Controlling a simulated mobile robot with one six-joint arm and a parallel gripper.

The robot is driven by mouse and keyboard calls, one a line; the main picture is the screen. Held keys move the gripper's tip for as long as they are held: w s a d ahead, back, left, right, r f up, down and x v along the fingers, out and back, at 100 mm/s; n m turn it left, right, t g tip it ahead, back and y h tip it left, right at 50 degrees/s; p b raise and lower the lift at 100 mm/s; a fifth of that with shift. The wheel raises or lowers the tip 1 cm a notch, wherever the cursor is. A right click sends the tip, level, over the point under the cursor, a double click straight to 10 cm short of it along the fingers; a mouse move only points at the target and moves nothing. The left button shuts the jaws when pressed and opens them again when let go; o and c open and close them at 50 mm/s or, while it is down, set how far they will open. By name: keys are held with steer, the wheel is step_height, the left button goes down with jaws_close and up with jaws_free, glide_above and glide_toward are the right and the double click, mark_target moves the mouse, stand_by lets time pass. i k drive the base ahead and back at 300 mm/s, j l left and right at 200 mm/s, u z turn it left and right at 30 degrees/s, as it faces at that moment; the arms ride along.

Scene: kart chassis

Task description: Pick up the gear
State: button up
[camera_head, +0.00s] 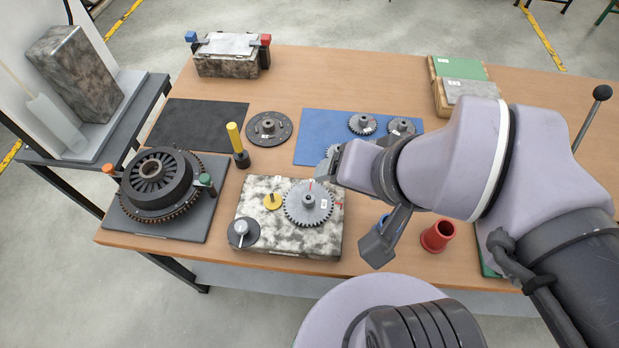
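A grey toothed gear (297,212) with a raised hub and a small white label lies on top of a mottled stone-like block (265,246), near its right side. More grey gears lie on a blue mat (312,127): one at its middle (362,124), one to the right (401,125), and one partly hidden behind my gripper (332,150). My gripper (357,208) is just right of the gear on the block. Its two fingers are spread apart, with nothing visible between them. Whether it touches that gear cannot be told.
A small yellow piece (272,201) and a grey knob (242,233) are on the block. A yellow-handled tool (237,143) stands upright behind it. A clutch assembly (158,184) sits left, a dark disc (269,127) behind. A red cup (437,236) stands right of my gripper.

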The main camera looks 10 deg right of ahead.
mark_target(315, 211)
steer(key=j+z, duration=0.4)
steer(key=k+j+z, duration=0.1)
steer(key=j+z, duration=0.3)
steer(key=k+j+z, duration=0.15)
steer(key=j+z, duration=0.25)
steer(key=k+j+z, duration=0.15)
steer(key=j+z, duration=0.25)
steer(key=l, duration=0.1)
